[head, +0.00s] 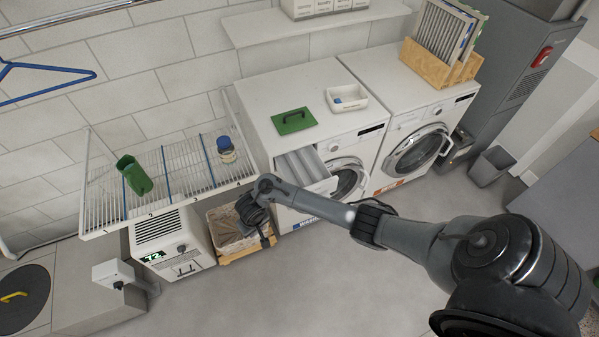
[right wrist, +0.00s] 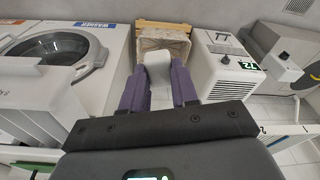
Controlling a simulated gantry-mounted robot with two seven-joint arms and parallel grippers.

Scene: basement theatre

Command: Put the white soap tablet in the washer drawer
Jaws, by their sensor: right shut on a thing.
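My right gripper (head: 252,212) is left of the open washer drawer (head: 303,170), above the lint-filled bin, with its fingers hard to make out in the head view. In the right wrist view its purple fingers (right wrist: 159,90) are shut on a white block, the soap tablet (right wrist: 159,66), which sticks out between them. The drawer is pulled out from the top left of the left washer's front (head: 345,135). In the right wrist view the washer (right wrist: 75,50) is at the left. My left gripper is not in view.
A wire rack (head: 185,165) holds a green cup (head: 134,174) and blue-lidded jar (head: 226,149). Below are a wood-framed bin (head: 230,232) and a white dehumidifier-like unit (head: 165,240). On the washer lie a green lid (head: 294,121) and white tray (head: 360,103).

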